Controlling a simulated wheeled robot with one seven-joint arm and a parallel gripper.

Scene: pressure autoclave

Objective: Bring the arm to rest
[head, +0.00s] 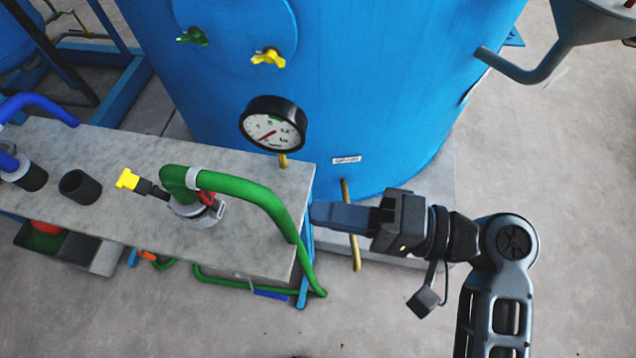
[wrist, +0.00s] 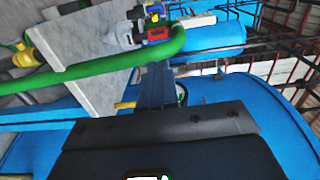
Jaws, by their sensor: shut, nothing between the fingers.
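My gripper (head: 318,212) is shut and empty in the head view, pointing left just past the right end of the grey bench. My arm reaches in from the lower right. In the wrist view my gripper (wrist: 157,68) shows as two dark fingers pressed together, with the green hose (wrist: 110,64) passing beyond their tips. In the head view the green hose (head: 245,190) arches from a coupling on the bench and drops over its right end, a little left of the fingertips. Whether the fingers touch anything is not clear, but they hold nothing.
The blue autoclave vessel (head: 370,90) with a pressure gauge (head: 273,124) stands behind my gripper. The grey bench (head: 110,150) carries a black cup (head: 79,187) and a yellow-handled valve (head: 128,180). A brass pipe (head: 351,225) stands close by. Floor at the lower middle is clear.

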